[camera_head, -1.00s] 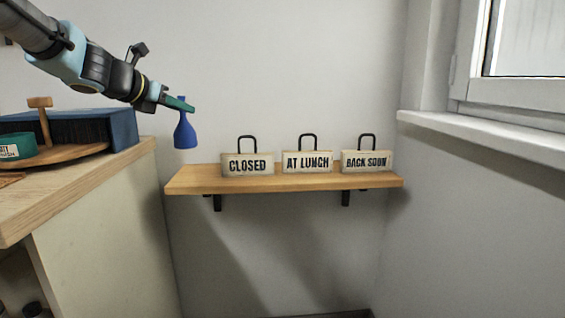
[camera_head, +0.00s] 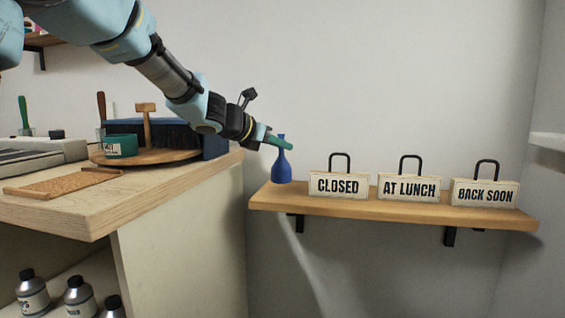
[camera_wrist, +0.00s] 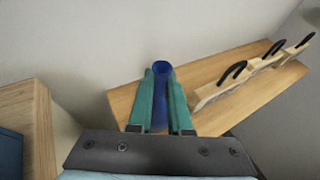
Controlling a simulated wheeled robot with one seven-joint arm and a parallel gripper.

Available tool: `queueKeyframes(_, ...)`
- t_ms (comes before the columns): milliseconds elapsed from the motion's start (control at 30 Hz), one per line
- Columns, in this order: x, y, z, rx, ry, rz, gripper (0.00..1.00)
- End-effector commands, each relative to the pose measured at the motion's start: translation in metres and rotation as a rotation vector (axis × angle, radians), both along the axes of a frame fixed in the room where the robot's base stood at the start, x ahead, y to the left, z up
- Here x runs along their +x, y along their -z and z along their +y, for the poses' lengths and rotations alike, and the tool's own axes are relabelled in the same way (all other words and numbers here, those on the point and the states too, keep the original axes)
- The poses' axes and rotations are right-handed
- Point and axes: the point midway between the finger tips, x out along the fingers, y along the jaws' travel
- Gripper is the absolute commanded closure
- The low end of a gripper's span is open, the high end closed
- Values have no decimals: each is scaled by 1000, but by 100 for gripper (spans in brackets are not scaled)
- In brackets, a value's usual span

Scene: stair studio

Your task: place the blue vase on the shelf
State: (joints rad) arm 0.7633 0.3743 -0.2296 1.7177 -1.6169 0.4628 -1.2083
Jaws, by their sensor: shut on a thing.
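The blue vase (camera_head: 281,167) has a round body and a narrow neck. My gripper (camera_head: 279,142) is shut on its neck, and the vase hangs upright at the left end of the wooden shelf (camera_head: 400,210). In the head view its base overlaps the shelf top; I cannot tell whether it touches. In the wrist view the vase (camera_wrist: 160,70) shows between the two green fingers of my gripper (camera_wrist: 161,85), with the shelf (camera_wrist: 130,100) below and around it. The fingers hide part of the vase.
Three signs stand on the shelf: CLOSED (camera_head: 338,185), AT LUNCH (camera_head: 409,188) and BACK SOON (camera_head: 485,194). The shelf's left end is bare beside CLOSED. A wooden workbench (camera_head: 110,215) with a blue box and brush stands left. A window sill (camera_head: 552,140) is at right.

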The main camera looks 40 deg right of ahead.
Motion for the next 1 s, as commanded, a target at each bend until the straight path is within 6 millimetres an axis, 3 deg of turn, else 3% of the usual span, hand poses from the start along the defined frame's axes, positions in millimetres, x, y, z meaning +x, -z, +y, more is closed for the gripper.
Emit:
queueKeyframes(33, 0, 13, 0, 2, 0, 3, 100)
queueKeyframes(167, 0, 27, 0, 1, -1, 2, 100)
queueKeyframes(567, 0, 31, 0, 0, 0, 0, 100)
queueKeyframes(600, 0, 30, 0, 0, 0, 0, 80)
queueKeyframes(800, 0, 30, 0, 1, 0, 0, 57)
queueKeyframes(1000, 0, 30, 0, 1, 0, 1, 53)
